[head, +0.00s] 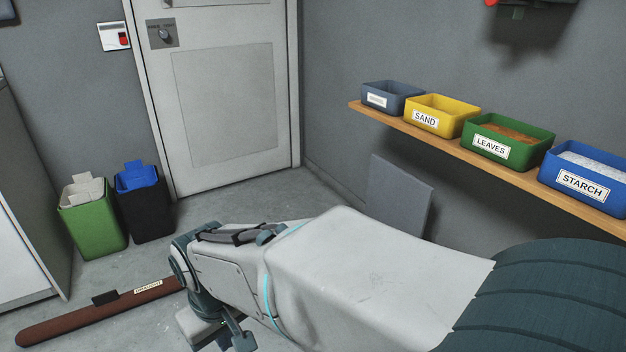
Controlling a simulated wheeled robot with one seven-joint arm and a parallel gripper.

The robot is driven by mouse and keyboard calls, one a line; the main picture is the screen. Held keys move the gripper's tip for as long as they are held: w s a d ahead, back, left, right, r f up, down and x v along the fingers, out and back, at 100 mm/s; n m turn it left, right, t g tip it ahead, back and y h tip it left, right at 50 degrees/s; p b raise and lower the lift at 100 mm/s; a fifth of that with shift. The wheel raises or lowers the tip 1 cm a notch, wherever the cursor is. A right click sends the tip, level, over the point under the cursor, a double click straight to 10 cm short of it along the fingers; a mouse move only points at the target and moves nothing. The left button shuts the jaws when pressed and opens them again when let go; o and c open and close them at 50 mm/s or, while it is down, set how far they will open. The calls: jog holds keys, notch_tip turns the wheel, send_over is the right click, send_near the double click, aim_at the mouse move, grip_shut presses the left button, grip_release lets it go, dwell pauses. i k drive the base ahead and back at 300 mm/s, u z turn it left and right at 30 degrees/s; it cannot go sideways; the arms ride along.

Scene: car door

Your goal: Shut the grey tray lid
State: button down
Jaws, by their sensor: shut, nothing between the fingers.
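A small grey-blue tray (393,97) with a white label stands at the left end of the wooden shelf. Its top looks open, and I cannot make out a lid on it. A flat grey panel (398,196) stands upright below the shelf, near the wall; I cannot tell whether it is a lid. My arm reaches across the foreground to the left. My gripper (222,335) shows partly at the bottom, low over the floor, shut and empty. It is well apart from the tray and the panel. My arm hides the panel's lower part.
The shelf (480,160) also holds a yellow SAND tray (442,115), a green LEAVES tray (508,140) and a blue STARCH tray (588,178). Green (92,220) and black (145,205) bins stand left of the closed door (225,100). A brown draught roll (95,312) lies on the floor.

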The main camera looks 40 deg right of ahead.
aim_at(396, 198)
jog(key=i, duration=1.35)
jog(key=z, duration=3.45)
jog(key=i, duration=0.5)
jog(key=u, duration=0.05)
